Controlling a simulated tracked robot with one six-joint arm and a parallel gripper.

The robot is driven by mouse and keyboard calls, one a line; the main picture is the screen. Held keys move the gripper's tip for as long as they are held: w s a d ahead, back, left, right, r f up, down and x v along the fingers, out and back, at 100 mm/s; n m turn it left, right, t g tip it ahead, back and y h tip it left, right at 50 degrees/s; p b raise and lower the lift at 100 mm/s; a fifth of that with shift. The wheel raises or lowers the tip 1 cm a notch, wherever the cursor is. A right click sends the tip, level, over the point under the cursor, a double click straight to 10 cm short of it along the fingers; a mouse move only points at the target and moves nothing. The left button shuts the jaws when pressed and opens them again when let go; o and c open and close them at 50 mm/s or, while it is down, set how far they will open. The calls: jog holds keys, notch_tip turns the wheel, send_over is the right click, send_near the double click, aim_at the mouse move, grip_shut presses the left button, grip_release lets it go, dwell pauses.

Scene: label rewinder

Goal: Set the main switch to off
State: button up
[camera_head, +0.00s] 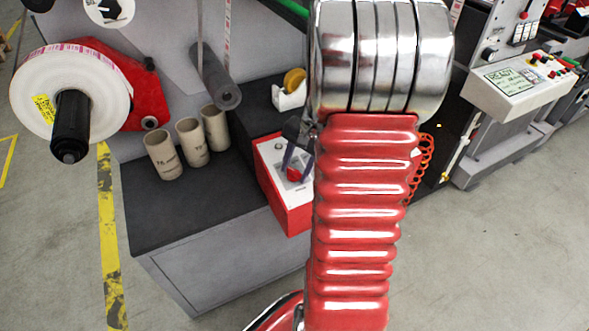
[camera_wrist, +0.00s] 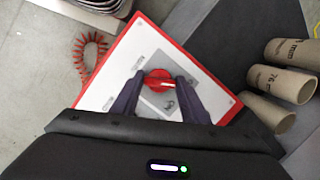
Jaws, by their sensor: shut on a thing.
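The main switch is a red rotary knob (camera_wrist: 158,80) on a grey plate, set in a white panel with a red edge (camera_wrist: 105,85). In the wrist view my gripper (camera_wrist: 160,82) has its two dark fingers on either side of the knob, shut on it. In the head view the red and white switch box (camera_head: 283,215) stands on the machine's dark top, and the red knob (camera_head: 294,174) shows with my gripper (camera_head: 292,160) at it. My red arm hides the box's right side. The knob's exact setting cannot be read.
Several cardboard cores (camera_head: 190,142) stand on the dark top left of the box. A tape dispenser (camera_head: 291,90) sits behind it. A white label roll (camera_head: 70,95) is at the left. A coiled red cable (camera_wrist: 88,58) hangs beside the box.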

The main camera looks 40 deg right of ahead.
jog(key=shift+w+d+r, duration=0.1)
jog(key=shift+w, duration=0.05)
jog(key=o, duration=1.1)
jog(key=shift+c, duration=0.2)
jog(key=shift+r, duration=0.3)
jog(key=shift+s+d+r, duration=0.3)
jog(key=shift+s+r, duration=0.1)
jog(key=shift+r, duration=0.15)
jog(key=shift+s+d+r, duration=0.25)
jog(key=shift+s+r, duration=0.1)
jog(key=shift+r, duration=0.15)
jog(key=s+d, duration=0.6)
jog(key=s, duration=0.1)
jog(key=shift+s+d, duration=0.55)
jog(key=shift+s, duration=0.1)
